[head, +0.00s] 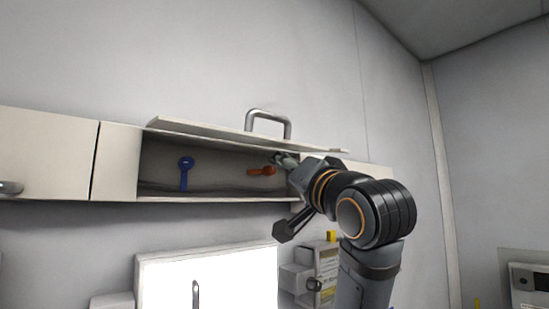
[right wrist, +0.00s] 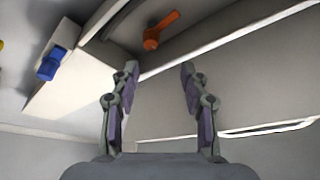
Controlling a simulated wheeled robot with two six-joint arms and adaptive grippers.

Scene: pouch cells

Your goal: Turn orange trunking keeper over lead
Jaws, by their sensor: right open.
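The orange trunking keeper (head: 262,171) is on the back of the open trunking (head: 222,200), its arm lying roughly level in the head view. The lead (head: 220,189) is a dark line along the trunking's lower part; the keeper appears above it, not across it. In the right wrist view the orange keeper (right wrist: 162,29) lies ahead of my fingertips, apart from them. My right gripper (head: 284,160) is at the right end of the opening, just right of the keeper. In the right wrist view the gripper (right wrist: 160,68) is open and empty. My left gripper is out of view.
A blue keeper (head: 186,172) hangs upright at the left, reaching down towards the lead. The raised lid (head: 215,133) with its metal handle (head: 268,114) tops the opening. Below are a bright white panel (head: 215,279) and grey boxes (head: 296,279) on the wall.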

